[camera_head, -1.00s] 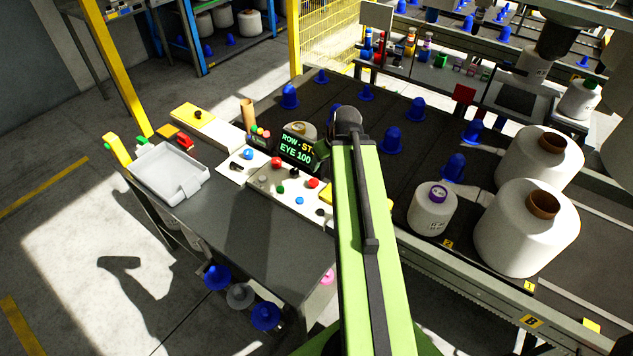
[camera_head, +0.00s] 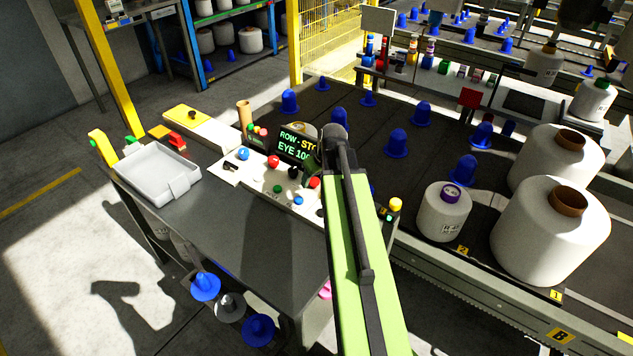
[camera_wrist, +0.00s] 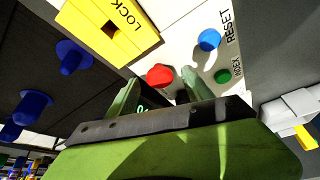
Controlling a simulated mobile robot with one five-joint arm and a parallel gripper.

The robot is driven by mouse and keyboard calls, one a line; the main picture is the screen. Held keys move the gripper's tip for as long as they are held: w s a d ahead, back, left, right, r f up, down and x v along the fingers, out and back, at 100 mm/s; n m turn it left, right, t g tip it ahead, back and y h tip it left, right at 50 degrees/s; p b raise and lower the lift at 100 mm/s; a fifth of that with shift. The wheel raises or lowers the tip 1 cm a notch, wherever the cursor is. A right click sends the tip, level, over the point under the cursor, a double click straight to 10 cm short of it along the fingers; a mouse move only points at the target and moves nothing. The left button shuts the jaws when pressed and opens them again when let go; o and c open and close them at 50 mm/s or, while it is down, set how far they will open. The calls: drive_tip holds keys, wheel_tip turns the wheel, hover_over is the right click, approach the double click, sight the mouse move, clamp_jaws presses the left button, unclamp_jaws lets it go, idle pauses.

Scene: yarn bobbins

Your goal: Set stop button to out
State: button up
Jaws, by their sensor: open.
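A round red button (camera_wrist: 160,76) stands on the pale control panel (camera_wrist: 180,28) in the wrist view, but I cannot read a stop label on it. My gripper (camera_wrist: 162,90) is open, its two fingertips beside the red button, one at each side in the picture. I cannot tell whether they touch it. Another red button (camera_head: 273,161) sits further left. Whether either is pushed in or out is unclear.
A blue RESET button (camera_wrist: 208,39), a green button (camera_wrist: 222,76) and a yellow LOCK box (camera_wrist: 105,28) are close by. A dark display (camera_head: 297,145) stands behind the panel. A grey tray (camera_head: 158,172) lies left; large white bobbins (camera_head: 548,235) stand right.

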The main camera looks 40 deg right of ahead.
clamp_jaws()
idle(0.3)
drive_tip(key=shift+r+p, duration=0.85)
drive_tip(key=shift+w+f, duration=0.1)
drive_tip(key=shift+f, duration=0.05)
unclamp_jaws()
drive_tip(key=p+v, duration=1.5)
drive_tip(key=v, duration=0.2)
drive_tip(key=shift+r+p, duration=0.25)
drive_tip(key=shift+p, duration=0.15)
